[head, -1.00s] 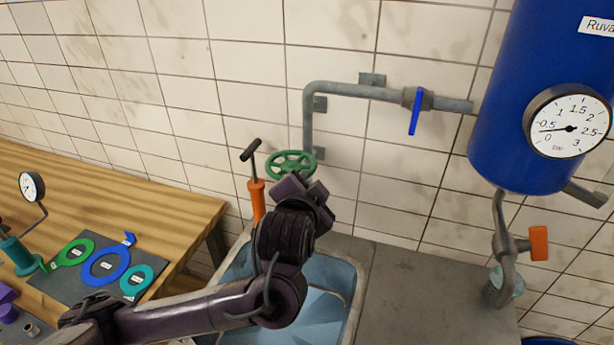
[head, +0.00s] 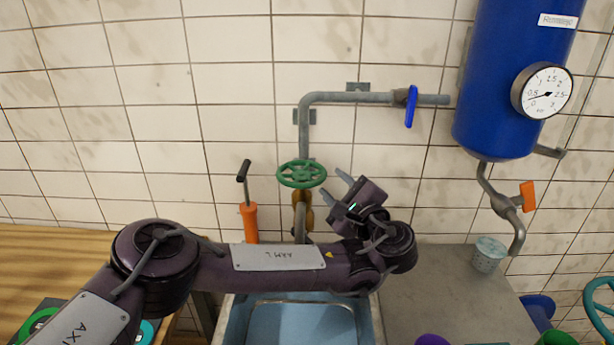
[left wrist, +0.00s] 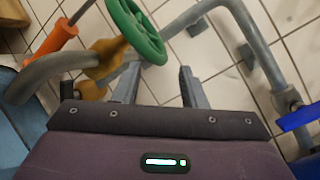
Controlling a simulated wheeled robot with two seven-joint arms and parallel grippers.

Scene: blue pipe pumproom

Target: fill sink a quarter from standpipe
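The standpipe has a green handwheel (head: 302,174) on top of a brass-coloured valve and a grey curved spout (head: 300,218). The handwheel also shows in the left wrist view (left wrist: 137,28), with the spout (left wrist: 50,72) at left. The sink (head: 290,326) is a blue basin below, partly hidden by my left arm; I cannot tell its water level. My left gripper (head: 337,191) is just right of the valve, a little below the wheel. Its fingers (left wrist: 159,72) are apart with nothing between them. My right gripper is not in view.
An orange hand pump (head: 249,222) stands left of the standpipe. A grey wall pipe (head: 350,97) with a blue lever (head: 411,106) runs behind. At right are a blue tank (head: 500,90) with a gauge, an orange-handled tap and a cup (head: 489,254) on the grey counter (head: 430,290).

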